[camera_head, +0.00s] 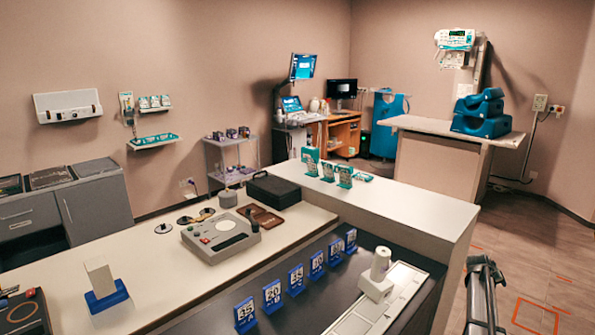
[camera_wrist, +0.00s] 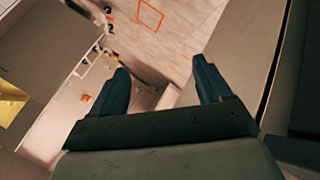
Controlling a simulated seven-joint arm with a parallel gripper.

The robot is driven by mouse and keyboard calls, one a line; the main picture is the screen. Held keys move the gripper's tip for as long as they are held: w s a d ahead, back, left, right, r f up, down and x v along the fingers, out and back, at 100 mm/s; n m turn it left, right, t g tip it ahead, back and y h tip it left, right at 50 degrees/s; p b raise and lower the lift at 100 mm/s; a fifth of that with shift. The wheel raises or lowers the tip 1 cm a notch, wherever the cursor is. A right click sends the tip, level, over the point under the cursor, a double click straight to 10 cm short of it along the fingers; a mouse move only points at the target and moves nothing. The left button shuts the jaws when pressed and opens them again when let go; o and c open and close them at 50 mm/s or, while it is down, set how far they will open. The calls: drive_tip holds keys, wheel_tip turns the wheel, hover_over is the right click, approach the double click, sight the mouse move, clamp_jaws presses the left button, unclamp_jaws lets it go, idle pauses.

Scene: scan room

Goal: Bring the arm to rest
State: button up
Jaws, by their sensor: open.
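My gripper (camera_wrist: 161,64) shows in the wrist view with its two dark blue fingers spread wide apart. Nothing is held between them. Past the fingers I see tan floor tiles with orange outline marks, tilted in the picture. A pale surface edge runs close along the right of the fingers.
The long counter (camera_head: 165,265) holds a grey control box (camera_head: 220,238), a black case (camera_head: 274,190) and a blue-based white block (camera_head: 103,285). Several blue number stands (camera_head: 297,280) line a dark recess beside a white slide rail (camera_head: 395,300). Open floor (camera_head: 530,262) lies at right.

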drive_tip(key=s+f+n+g, duration=0.1)
drive_tip(key=s+f+g, duration=0.1)
drive_tip(key=s+f, duration=0.65)
drive_tip(key=s+a+f+g+y, duration=0.1)
drive_tip(key=s+a+f, duration=0.3)
drive_tip(key=a+f, duration=0.45)
drive_tip(key=s+a+f+g+y, duration=0.15)
drive_tip(key=s+a+f, duration=0.4)
drive_tip(key=a, duration=0.55)
drive_tip(key=s+a+f+y, duration=0.2)
drive_tip(key=s+a+f, duration=0.2)
drive_tip(key=a+f, duration=0.45)
drive_tip(key=s+a+f+g+y, duration=0.1)
drive_tip(key=s+a+f+g, duration=0.1)
drive_tip(key=s+a, duration=1)
drive_tip(key=s+a+f+g+y, duration=0.2)
drive_tip(key=s+a, duration=1)
drive_tip(key=s, duration=0.9)
drive_tip(key=shift+a+f+g, duration=0.35)
drive_tip(key=shift+f+g, duration=0.2)
drive_tip(key=shift+g, duration=0.5)
